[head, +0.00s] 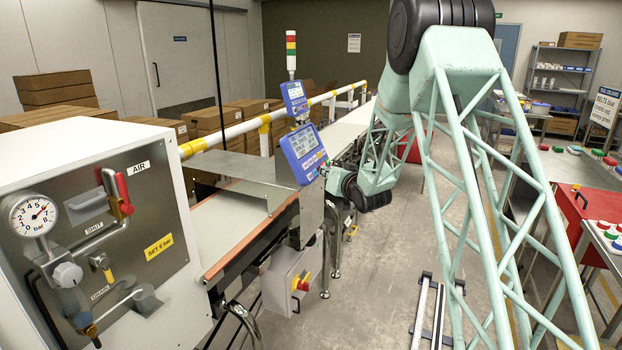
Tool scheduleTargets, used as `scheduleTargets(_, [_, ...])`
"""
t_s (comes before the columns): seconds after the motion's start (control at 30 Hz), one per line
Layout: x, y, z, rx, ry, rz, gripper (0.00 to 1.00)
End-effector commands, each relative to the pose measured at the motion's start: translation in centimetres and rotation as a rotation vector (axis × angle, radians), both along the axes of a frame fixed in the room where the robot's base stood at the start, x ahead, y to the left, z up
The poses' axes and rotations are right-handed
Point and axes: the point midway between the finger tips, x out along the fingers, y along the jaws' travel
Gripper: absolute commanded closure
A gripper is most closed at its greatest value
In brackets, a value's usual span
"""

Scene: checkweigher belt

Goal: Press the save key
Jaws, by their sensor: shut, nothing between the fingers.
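A blue control panel (303,146) with a grey screen and a few small coloured keys (313,163) stands beside the checkweigher belt, tilted. The labels on the keys are too small to read, so I cannot tell which one is the save key. My gripper (324,172) is small and dark at the end of the pale green arm, close to the lower right edge of the panel. It is shut and empty. I cannot tell whether its tips touch a key.
A second blue display (294,97) sits above the panel, under a stack light (291,52). A metal guard (250,182) covers part of the belt (225,222). A white air cabinet (100,215) stands front left. A red-and-yellow stop switch (301,283) is below the belt.

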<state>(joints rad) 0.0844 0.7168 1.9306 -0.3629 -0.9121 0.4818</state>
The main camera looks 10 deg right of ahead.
Motion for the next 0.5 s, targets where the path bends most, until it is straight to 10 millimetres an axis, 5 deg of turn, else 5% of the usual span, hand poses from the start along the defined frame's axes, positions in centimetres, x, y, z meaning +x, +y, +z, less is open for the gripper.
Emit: scheduleTargets(0.5, [-1.1,-1.7,1.0,0.0,0.0,0.0,1.0])
